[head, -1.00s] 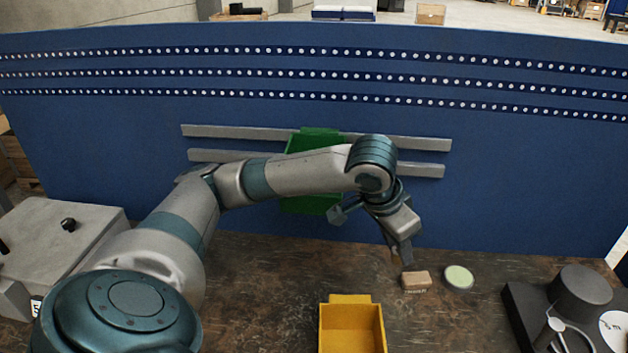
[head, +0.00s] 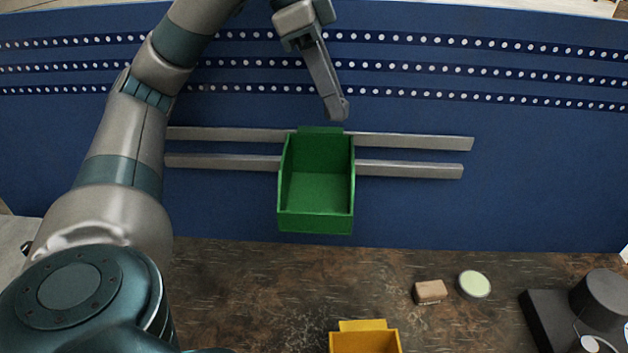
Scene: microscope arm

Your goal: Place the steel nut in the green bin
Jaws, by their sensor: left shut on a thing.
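The green bin (head: 316,221) hangs on the grey rails of the blue panel. It is open at the top and front, and I see nothing in it. My left gripper (head: 338,108) is above the bin's back edge, slightly right of its middle, pointing down. Its fingers are shut on a small grey thing at the tips, taken as the steel nut; its shape is mostly hidden by the fingers. No other nut shows on the table. My right gripper is not in view.
Two grey rails (head: 412,171) run across the blue panel (head: 540,190). A yellow bin (head: 365,343) stands at the table's front. A tan block (head: 430,291) and a round pale-green-topped tin (head: 474,285) lie right of it. Dark equipment (head: 600,300) stands at far right.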

